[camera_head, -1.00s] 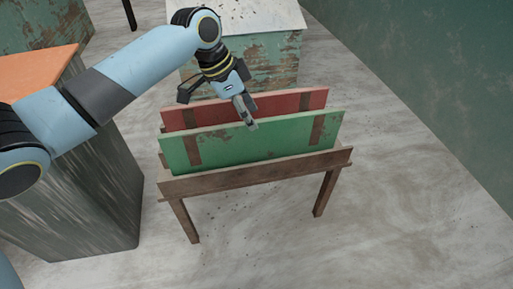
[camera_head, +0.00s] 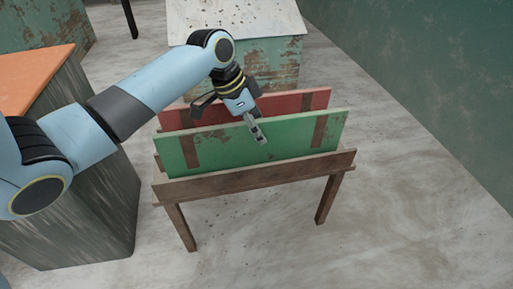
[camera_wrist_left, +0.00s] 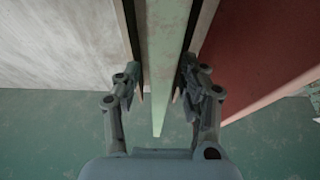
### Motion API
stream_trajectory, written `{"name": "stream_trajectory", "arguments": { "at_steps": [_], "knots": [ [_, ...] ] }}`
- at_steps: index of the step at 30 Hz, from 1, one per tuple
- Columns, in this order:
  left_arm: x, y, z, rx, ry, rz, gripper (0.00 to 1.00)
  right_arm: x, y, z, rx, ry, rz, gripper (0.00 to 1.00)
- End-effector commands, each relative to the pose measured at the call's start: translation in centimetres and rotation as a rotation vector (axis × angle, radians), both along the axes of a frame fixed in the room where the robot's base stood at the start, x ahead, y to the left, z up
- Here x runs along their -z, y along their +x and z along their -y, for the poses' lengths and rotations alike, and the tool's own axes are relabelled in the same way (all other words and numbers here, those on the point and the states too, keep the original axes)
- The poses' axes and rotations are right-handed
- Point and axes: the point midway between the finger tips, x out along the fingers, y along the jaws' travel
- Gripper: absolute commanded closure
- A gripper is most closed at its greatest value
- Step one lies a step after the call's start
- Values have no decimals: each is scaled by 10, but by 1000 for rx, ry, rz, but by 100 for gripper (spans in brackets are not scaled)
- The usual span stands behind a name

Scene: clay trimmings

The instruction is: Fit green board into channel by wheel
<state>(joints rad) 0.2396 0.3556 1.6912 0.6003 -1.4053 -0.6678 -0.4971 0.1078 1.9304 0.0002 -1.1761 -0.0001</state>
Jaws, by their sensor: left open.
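The green board (camera_head: 255,145) stands on edge in a brown wooden rack (camera_head: 260,178), with two brown bands and worn patches on its face. My left gripper (camera_head: 258,132) is over its top edge near the middle, one finger showing in front of the face. In the left wrist view the open fingers (camera_wrist_left: 158,96) are on either side of the board's edge (camera_wrist_left: 165,65), with small gaps. The finger behind the board is hidden in the head view. My right gripper is not in view. I cannot make out a wheel or a channel.
A red board (camera_head: 300,101) stands behind the green one in the same rack. A worn block with a pale, speckled top (camera_head: 250,20) is behind the rack. An orange-topped block (camera_head: 30,80) is at the left. The floor at the right is clear.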

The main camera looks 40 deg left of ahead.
Motion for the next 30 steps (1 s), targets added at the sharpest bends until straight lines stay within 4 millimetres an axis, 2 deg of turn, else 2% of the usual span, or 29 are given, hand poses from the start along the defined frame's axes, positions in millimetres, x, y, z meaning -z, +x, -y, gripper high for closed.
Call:
{"name": "stream_trajectory", "arguments": {
  "at_steps": [2, 9, 12, 30],
  "knots": [
    [0, 0, 0, 0, 0, 0, 59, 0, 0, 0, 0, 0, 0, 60],
    [0, 0, 0, 0, 0, 0, 90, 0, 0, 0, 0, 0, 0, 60],
    [0, 0, 0, 0, 0, 0, 100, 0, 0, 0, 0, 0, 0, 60],
    [-3, 1, 0, 0, -1, 2, 100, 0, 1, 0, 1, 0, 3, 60]
  ]
}}
